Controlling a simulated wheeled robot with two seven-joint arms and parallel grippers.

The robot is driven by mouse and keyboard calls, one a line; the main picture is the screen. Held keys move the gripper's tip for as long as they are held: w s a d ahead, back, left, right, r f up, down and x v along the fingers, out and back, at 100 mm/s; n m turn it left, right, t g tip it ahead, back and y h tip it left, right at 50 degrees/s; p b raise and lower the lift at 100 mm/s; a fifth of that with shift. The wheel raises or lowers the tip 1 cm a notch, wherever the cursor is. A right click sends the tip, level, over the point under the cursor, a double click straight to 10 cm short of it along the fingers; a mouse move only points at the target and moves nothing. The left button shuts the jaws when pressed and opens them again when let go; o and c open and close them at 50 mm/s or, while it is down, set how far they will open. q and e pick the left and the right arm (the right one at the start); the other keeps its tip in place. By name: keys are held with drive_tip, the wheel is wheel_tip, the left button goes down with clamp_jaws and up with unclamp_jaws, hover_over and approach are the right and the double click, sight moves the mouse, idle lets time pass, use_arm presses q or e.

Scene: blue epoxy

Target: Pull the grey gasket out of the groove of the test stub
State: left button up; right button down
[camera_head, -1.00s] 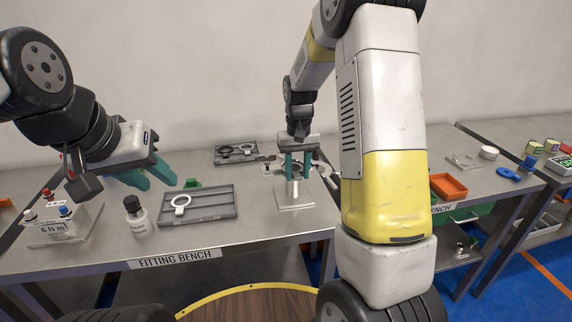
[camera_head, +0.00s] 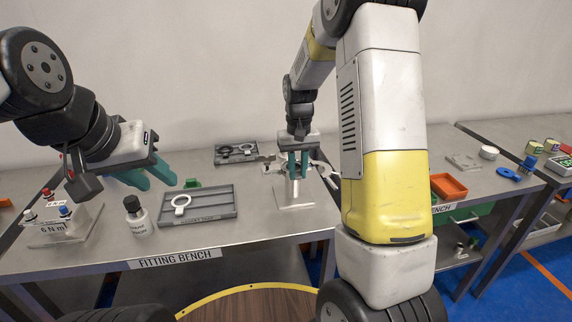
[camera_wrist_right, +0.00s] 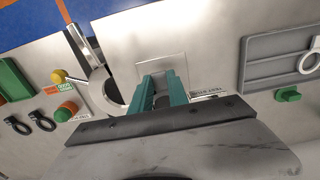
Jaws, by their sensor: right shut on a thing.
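The test stub (camera_head: 295,188) stands upright on a pale square base plate (camera_head: 296,204) on the fitting bench. My right gripper (camera_head: 298,174) points straight down over the stub, its teal fingers closed around the stub's top. In the right wrist view, the fingers (camera_wrist_right: 163,84) hold a dark grey thing between them, which I take for the grey gasket (camera_wrist_right: 161,101). Fingers hide most of it and the groove, so its seating cannot be told. The base plate (camera_wrist_right: 160,63) shows beyond the fingertips. My left gripper (camera_head: 160,183) is open and empty above the bench at left.
A grey tray (camera_head: 222,211) with a white ring (camera_head: 181,201) lies left of the stub. A dark tray (camera_head: 222,159) with rings lies behind. A black-capped bottle (camera_head: 138,222) stands at front left.

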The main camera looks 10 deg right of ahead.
sight(297, 175)
drive_tip(key=shift+r, duration=0.3)
drive_tip(key=shift+r, duration=0.3)
drive_tip(key=shift+r, duration=1.45)
